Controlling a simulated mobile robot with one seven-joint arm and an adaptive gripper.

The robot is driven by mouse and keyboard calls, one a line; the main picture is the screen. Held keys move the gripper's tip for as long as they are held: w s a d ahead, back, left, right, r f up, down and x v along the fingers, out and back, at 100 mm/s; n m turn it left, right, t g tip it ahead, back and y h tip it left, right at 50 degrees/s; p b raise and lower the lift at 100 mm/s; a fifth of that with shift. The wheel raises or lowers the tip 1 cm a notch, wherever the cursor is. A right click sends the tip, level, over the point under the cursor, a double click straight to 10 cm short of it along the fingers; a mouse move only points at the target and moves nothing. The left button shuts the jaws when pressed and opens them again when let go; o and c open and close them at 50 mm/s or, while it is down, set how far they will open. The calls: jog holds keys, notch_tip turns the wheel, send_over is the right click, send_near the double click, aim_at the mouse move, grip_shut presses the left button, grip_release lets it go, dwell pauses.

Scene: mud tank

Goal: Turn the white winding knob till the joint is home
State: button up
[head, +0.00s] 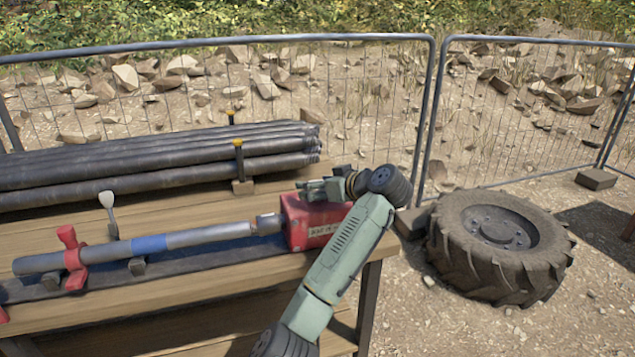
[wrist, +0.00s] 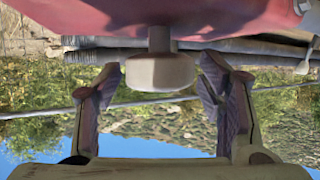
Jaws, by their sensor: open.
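The white winding knob (wrist: 161,72) is on a short stem under the red housing (wrist: 200,18) in the wrist view. My gripper (wrist: 161,80) is open, with one finger on either side of the knob and a visible gap on each side. In the head view my gripper (head: 322,190) is at the red housing (head: 306,232), and the knob cannot be made out there. A grey pipe with a blue band (head: 150,244) lies in line with the housing. Its narrower, light end (head: 266,224) meets the housing's left side; whether that joint is seated cannot be told.
A red clamp (head: 72,258) grips the pipe's left part, and a white-tipped lever (head: 108,206) stands behind it. Dark pipes (head: 150,165) are stacked on the wooden bench (head: 200,325). A large tyre (head: 500,245) lies right of the bench. A wire fence (head: 370,110) runs behind.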

jog(key=shift+c, duration=0.3)
jog(key=c, duration=1.1)
